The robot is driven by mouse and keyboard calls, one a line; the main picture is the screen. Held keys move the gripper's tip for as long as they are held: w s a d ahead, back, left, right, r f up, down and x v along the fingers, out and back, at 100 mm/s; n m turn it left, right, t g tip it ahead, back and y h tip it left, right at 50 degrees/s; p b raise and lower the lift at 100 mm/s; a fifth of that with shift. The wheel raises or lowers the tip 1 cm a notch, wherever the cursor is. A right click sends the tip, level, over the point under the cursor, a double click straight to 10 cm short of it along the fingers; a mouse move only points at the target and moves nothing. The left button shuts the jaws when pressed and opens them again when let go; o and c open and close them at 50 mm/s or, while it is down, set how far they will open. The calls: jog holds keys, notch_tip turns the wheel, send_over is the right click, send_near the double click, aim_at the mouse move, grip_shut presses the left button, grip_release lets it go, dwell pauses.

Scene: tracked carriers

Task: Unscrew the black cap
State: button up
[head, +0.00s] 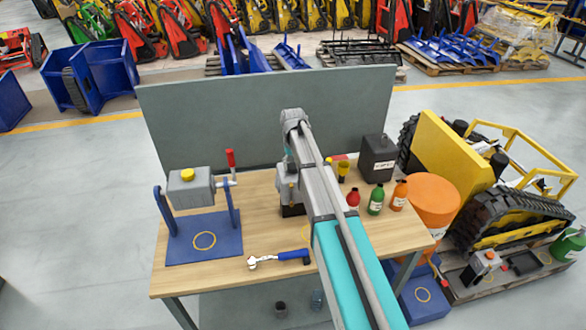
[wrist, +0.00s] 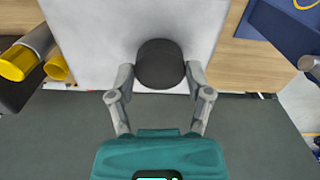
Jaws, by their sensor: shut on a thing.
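The black cap (wrist: 160,65) is round and dark and sits on a pale grey flat surface (wrist: 105,30) in the wrist view. My gripper (wrist: 160,82) has one finger on each side of the cap and is shut on it. In the head view my arm reaches over the middle of the workbench. There a grey unit (head: 284,185) stands partly behind my arm, and the cap and my fingertips are hidden.
On the wooden workbench (head: 265,225), a blue stand (head: 190,250) holds a grey box with a yellow cap (head: 187,174). A blue-handled tool (head: 290,255) lies at the front. Red, green (head: 376,203) and orange bottles and a black canister (head: 377,160) stand right. A grey panel (head: 220,120) rises behind.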

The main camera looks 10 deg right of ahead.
dwell(0.4)
jog(key=shift+r+n, duration=0.15)
jog(key=shift+n, duration=1.35)
jog(key=shift+r+p, duration=1.5)
jog(key=shift+p, duration=0.2)
jog(key=shift+r+p, duration=1.7)
